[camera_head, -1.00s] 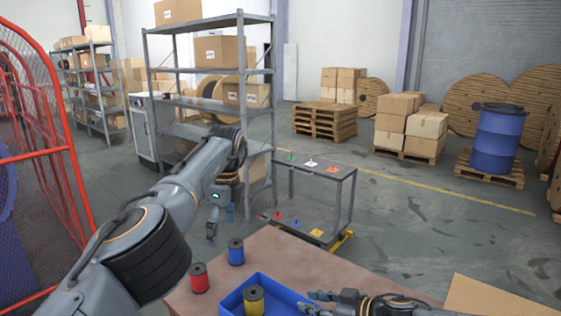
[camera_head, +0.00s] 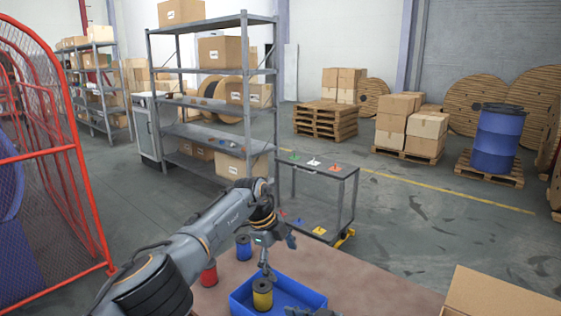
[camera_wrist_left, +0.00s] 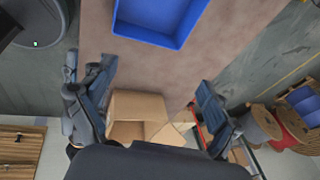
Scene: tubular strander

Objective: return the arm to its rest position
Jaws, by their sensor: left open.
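My left gripper (camera_head: 279,257) is open and empty in the head view, above the brown table (camera_head: 345,275) and near the blue tray's back side. In the left wrist view its spread fingers (camera_wrist_left: 152,98) have nothing between them at their depth. An open cardboard box (camera_wrist_left: 138,108) shows far below them. Only a bit of my right gripper (camera_head: 315,312) shows at the bottom edge, and its jaws cannot be read.
The blue tray (camera_head: 309,297) holds a yellow spool (camera_head: 262,297). A red spool (camera_head: 208,274) and a blue spool (camera_head: 243,249) stand beside it. A cart (camera_head: 318,170) stands behind the table. A cardboard box (camera_head: 490,292) is at right. A red mesh guard (camera_head: 75,150) is at left.

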